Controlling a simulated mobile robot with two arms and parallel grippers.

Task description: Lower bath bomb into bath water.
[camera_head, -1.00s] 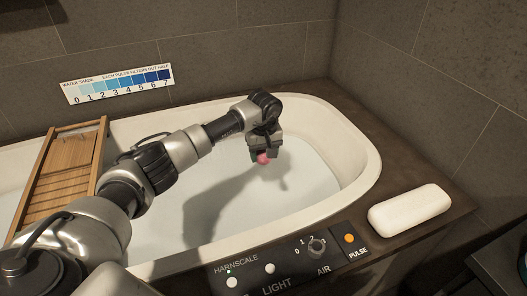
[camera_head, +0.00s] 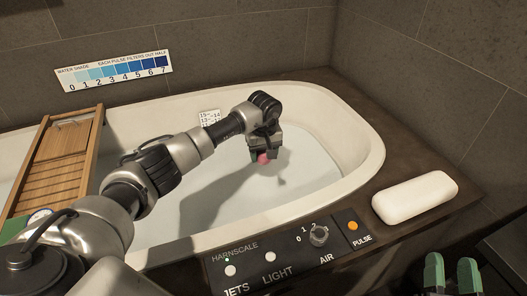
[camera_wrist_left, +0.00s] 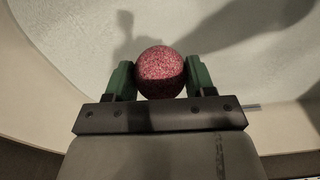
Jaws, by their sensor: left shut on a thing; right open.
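A pink-red speckled bath bomb (camera_head: 263,158) is held over the bath water (camera_head: 225,190) at the tub's right half. My left gripper (camera_wrist_left: 160,76) is shut on it, with one green finger on each side in the left wrist view. The bomb hangs above the surface, and a shadow lies on the water apart from it. In the head view the gripper's housing hides most of the bomb. My right gripper (camera_head: 452,274) shows only its two green fingertips at the lower right, apart and empty, away from the tub.
The white tub rim (camera_head: 372,150) surrounds the water. A wooden tray (camera_head: 60,165) spans the left. In front are a control panel (camera_head: 290,255) and a white pillow-like block (camera_head: 415,197). A shade chart (camera_head: 115,72) is on the wall, and a small marked plate (camera_head: 209,117) on the tub's inner wall.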

